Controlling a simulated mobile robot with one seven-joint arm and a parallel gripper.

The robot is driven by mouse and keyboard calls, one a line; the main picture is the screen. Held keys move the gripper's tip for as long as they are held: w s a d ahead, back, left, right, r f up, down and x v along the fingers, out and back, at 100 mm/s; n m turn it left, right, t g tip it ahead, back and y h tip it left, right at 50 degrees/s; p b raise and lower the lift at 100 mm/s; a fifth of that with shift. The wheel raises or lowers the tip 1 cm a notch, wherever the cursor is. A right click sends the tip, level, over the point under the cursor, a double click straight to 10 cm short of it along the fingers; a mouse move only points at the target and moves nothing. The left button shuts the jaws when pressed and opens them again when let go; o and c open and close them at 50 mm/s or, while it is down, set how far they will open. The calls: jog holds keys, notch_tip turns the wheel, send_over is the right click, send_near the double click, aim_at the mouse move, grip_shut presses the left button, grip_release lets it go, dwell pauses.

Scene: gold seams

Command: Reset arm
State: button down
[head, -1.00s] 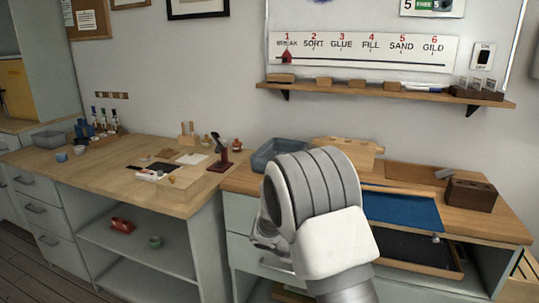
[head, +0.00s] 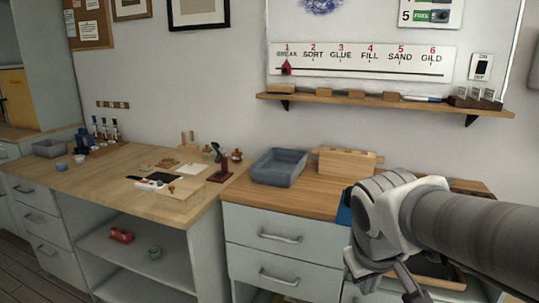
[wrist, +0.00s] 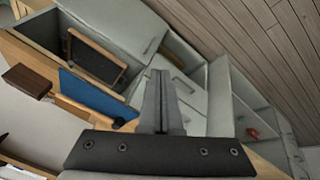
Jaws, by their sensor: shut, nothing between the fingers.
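My gripper shows in the wrist view (wrist: 160,78) with its two fingers together and nothing between them. In the head view my arm reaches in from the right edge, in front of the right-hand counter (head: 325,200). My gripper's fingers (head: 408,285) are partly in view at the lower right, low in front of the drawers, and look clear of the furniture. A blue mat (head: 344,212) on the right counter is mostly hidden behind my arm, but shows more fully in the wrist view (wrist: 85,92).
A grey bin (head: 280,168) and a wooden block rack (head: 345,162) stand on the right counter. The left workbench (head: 100,180) holds bottles, cups and small tools. A wall shelf (head: 390,101) runs above.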

jog(key=s+a+r+m+t+y, duration=0.1)
jog(key=s+a+m+y, duration=0.1)
jog(key=s, duration=0.7)
notch_tip(320, 180, up, 22)
jog(key=p, duration=2.1)
jog(key=shift+a+f, duration=0.25)
